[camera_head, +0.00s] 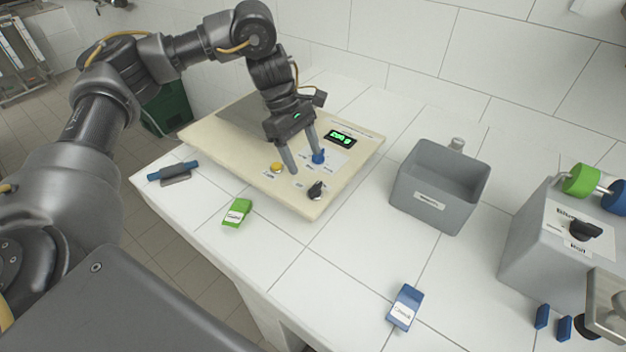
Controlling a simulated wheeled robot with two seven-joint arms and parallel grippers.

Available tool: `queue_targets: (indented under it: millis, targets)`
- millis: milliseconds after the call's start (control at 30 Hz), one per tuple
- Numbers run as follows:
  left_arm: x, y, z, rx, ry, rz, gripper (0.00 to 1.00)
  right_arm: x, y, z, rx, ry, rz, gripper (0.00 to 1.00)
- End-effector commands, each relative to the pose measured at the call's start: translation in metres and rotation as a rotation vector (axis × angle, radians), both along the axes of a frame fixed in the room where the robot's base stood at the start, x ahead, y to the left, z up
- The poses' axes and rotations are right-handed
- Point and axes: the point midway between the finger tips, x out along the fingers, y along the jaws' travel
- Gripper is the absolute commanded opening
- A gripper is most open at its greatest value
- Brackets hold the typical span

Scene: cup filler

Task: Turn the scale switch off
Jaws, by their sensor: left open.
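The scale (352,172) is a cream board on the white tiled table, with a grey plate at its far left. Its display (340,139) is lit with green digits. A black rotary switch (316,190) sits near its front right corner. A blue knob (319,157) and a yellow button (278,168) sit behind and to the left of it. My left gripper (305,165) is open, fingers pointing down over the control panel. One fingertip is between the yellow button and the black switch, the other close to the blue knob. Contact cannot be told.
A grey open bin (432,205) stands right of the scale. A green labelled block (237,213), a blue labelled block (404,307) and a blue-grey tool (174,172) lie on the table. A grey machine (550,245) with a black knob stands at the right.

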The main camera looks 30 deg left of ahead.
Motion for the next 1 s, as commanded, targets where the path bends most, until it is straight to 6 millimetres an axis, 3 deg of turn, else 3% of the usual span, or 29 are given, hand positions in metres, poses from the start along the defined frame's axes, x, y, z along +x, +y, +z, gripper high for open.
queue_targets:
  millis: [200,400,833,1000]
  targets:
    - [-0.004,-0.015,-0.038,0.0,0.004,-0.002,0.65,0.0,-0.001,0.003,-0.001,0.001,0.0,0.0]
    - [-0.005,-0.024,-0.061,0.001,0.002,0.001,0.65,0.0,-0.002,0.008,-0.002,0.001,0.001,0.0]
    - [-0.005,-0.028,-0.073,0.001,-0.001,0.004,0.65,0.001,-0.003,0.009,-0.003,-0.001,0.001,0.0]
    - [-0.005,-0.028,-0.073,0.0,-0.001,0.004,0.46,0.001,-0.003,0.009,-0.003,-0.002,0.001,0.0]
